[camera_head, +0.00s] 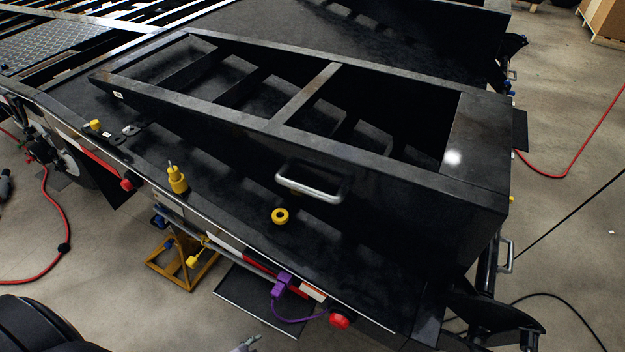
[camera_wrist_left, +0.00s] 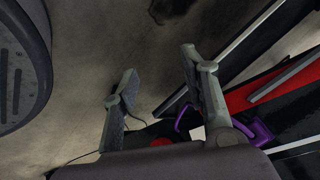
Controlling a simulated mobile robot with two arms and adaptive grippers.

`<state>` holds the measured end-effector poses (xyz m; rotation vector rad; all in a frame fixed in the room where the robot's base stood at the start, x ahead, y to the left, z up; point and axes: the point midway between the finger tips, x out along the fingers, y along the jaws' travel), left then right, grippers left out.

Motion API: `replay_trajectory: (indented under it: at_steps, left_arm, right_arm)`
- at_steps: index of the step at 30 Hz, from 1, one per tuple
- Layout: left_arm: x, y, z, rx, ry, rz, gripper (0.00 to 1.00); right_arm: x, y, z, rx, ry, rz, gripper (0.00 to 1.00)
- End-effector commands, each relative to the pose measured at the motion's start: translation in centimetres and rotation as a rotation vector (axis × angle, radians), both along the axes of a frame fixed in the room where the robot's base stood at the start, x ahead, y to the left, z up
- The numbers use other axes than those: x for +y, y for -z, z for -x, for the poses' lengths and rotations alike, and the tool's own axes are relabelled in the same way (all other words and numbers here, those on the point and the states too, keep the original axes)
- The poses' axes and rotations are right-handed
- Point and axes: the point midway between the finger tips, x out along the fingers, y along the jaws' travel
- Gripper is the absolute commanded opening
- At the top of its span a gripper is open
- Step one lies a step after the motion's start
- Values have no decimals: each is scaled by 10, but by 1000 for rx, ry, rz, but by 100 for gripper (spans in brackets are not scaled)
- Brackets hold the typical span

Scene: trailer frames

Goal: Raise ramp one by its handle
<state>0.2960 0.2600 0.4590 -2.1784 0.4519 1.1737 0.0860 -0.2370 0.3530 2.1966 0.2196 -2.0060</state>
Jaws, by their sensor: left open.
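A black metal ramp (camera_head: 290,130) with an open, ribbed frame lies on the trailer's dark deck in the head view. A silver bar handle (camera_head: 312,190) is fixed on its near side. I take this ramp for ramp one; no label is readable. Only a grey tip of my left gripper (camera_head: 245,344) shows at the bottom edge, well below and left of the handle and apart from it. In the left wrist view my left gripper (camera_wrist_left: 160,85) has its two fingers spread, with nothing between them but floor. My right gripper is not in view.
A second black ramp (camera_head: 430,35) is at the back. A yellow ring (camera_head: 280,216) and a yellow fitting (camera_head: 177,180) sit on the deck. Purple parts (camera_head: 284,284) and a red light (camera_head: 340,320) line the near edge. A yellow stand (camera_head: 182,266) is on the floor.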

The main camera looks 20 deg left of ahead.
Motion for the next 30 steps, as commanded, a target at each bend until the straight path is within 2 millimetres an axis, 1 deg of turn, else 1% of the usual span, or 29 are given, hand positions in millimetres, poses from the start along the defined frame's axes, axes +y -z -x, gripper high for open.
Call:
replay_trajectory:
  at_steps: [1,2,3,5,6,8,9,12,13,15,18,20,23,26,30]
  left_arm:
    - [3,-40,-34,-98,80,-52,41]
    - [5,-63,-53,-155,130,-91,41]
    - [6,-95,-76,-231,194,-143,41]
    - [6,-145,-106,-343,286,-232,41]
    - [5,-179,-123,-414,341,-291,41]
    - [3,-228,-143,-511,413,-382,41]
    - [1,-258,-152,-568,455,-440,41]
    - [-5,-320,-167,-685,530,-561,41]
    - [-7,-334,-169,-710,546,-591,41]
    - [-10,-358,-172,-754,573,-642,41]
    - [-12,-374,-175,-784,590,-680,41]
    - [-13,-377,-179,-791,592,-687,41]
    - [-14,-375,-191,-791,592,-687,41]
    - [-16,-372,-209,-791,591,-686,41]
    - [-19,-365,-239,-791,591,-686,41]
  right_arm:
    - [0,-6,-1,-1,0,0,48]
    - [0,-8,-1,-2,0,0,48]
    - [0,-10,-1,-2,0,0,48]
    - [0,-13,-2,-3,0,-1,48]
    - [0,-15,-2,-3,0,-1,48]
    - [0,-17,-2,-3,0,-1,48]
    - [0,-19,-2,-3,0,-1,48]
    - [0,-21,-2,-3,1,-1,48]
    - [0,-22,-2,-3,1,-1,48]
    - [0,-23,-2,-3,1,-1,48]
    - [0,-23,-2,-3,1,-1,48]
    - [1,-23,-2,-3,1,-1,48]
    - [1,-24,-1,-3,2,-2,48]
    - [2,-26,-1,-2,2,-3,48]
    - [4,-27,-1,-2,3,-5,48]
